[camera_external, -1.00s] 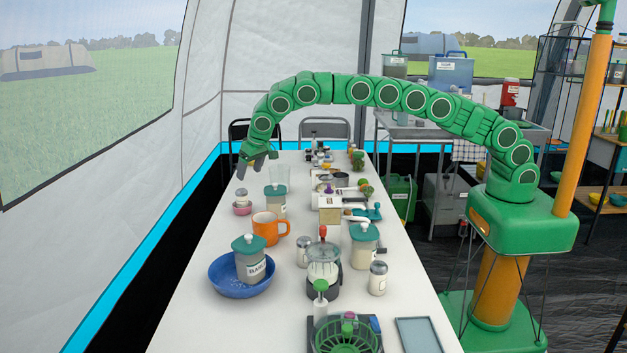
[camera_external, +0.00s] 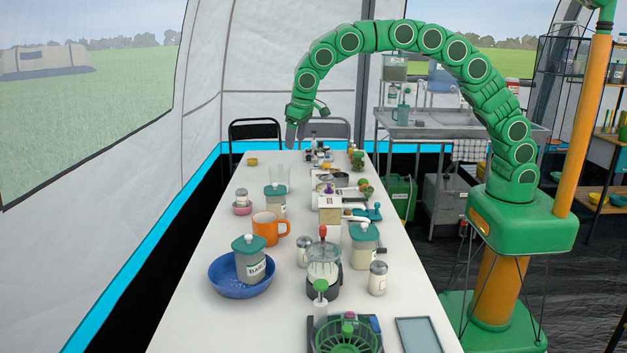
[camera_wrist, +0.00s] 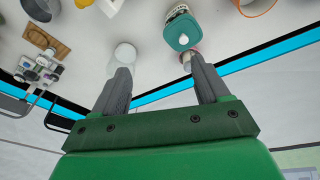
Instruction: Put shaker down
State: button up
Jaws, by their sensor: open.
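A small pale shaker (camera_external: 241,195) stands upright at the table's left edge, in or right against a small pink bowl (camera_external: 242,209); I cannot tell which. In the wrist view the shaker (camera_wrist: 187,59) shows just beyond the right finger, which partly hides it. My gripper (camera_external: 296,141) is above the far end of the table, well behind and above the shaker. In the wrist view my gripper (camera_wrist: 160,72) has its two fingers spread, with nothing held between them.
Beside the shaker are a teal-lidded canister (camera_external: 275,200) and a clear cup (camera_external: 280,176). An orange mug (camera_external: 268,228), a blue bowl (camera_external: 232,288) with a canister in it, and more shakers (camera_external: 378,279) stand nearer. A small yellow bowl (camera_external: 252,161) sits far left, with bare table around it.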

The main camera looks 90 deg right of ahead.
jog(key=s+a+r+n+g+y, duration=0.1)
jog(key=s+r+n, duration=0.15)
jog(key=s, duration=1.85)
jog(key=s+a+r+n+g, duration=0.15)
jog(key=s+r, duration=0.25)
jog(key=s, duration=1.7)
jog(key=s+f+n+g+y, duration=0.1)
jog(key=s+f, duration=0.3)
jog(key=s, duration=1.1)
jog(key=shift+s+a, duration=0.3)
jog(key=shift+a, duration=0.1)
